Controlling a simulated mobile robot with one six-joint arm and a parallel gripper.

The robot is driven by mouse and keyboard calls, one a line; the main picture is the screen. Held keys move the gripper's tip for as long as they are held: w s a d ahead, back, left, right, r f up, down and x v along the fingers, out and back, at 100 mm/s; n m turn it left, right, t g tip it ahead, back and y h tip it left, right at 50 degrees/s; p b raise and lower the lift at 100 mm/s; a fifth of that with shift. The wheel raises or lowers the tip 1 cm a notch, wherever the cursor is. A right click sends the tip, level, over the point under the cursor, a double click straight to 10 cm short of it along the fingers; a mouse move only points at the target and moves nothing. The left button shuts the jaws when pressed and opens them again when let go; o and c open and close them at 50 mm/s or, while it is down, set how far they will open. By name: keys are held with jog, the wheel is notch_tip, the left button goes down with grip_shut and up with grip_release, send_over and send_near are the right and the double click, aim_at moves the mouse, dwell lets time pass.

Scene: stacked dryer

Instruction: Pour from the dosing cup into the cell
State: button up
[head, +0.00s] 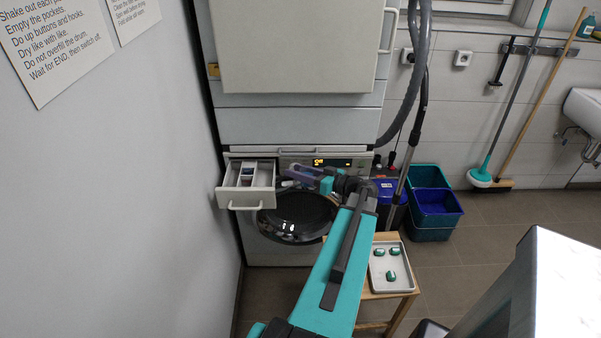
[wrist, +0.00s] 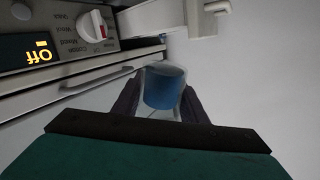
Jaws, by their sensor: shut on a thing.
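My gripper (wrist: 160,100) is shut on the dosing cup (wrist: 165,70), a clear cup holding blue liquid, between two dark fingers. In the head view my gripper (head: 303,176) is just right of the pulled-out detergent drawer (head: 240,198), in front of the washer's panel. The drawer has several cells (head: 248,174); their insides are small and dark in the head view. In the wrist view the pale drawer (wrist: 165,20) is at the top, apart from the cup, and its cells are hidden. I cannot tell the cup's exact tilt.
The washer's lit display (head: 330,162) and the knob (wrist: 92,26) are close to my gripper. A wall stands left of the drawer. A stool (head: 405,287) bears a white tray (head: 379,284) with several green-and-white pods. Blue and teal buckets (head: 435,205) stand at the right.

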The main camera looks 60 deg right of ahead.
jog(key=shift+w+a, duration=0.3)
jog(key=shift+w, duration=0.15)
jog(key=shift+w+a+y, duration=0.2)
jog(key=shift+w+y, duration=0.1)
jog(key=w+a+n+y+b, duration=0.1)
jog(key=w+a+b, duration=0.1)
jog(key=w+a, duration=0.2)
jog(key=w+a+n+y+b, duration=0.1)
jog(key=w+a+y+b, duration=0.1)
jog(key=w, duration=0.6)
jog(key=shift+w+a+g+y+b, duration=0.25)
jog(key=shift+a+g+y+b, duration=0.1)
jog(key=shift+a, duration=0.55)
dwell(3.6)
jog(key=shift+r+p, duration=0.2)
jog(key=shift+p, duration=0.7)
dwell(0.6)
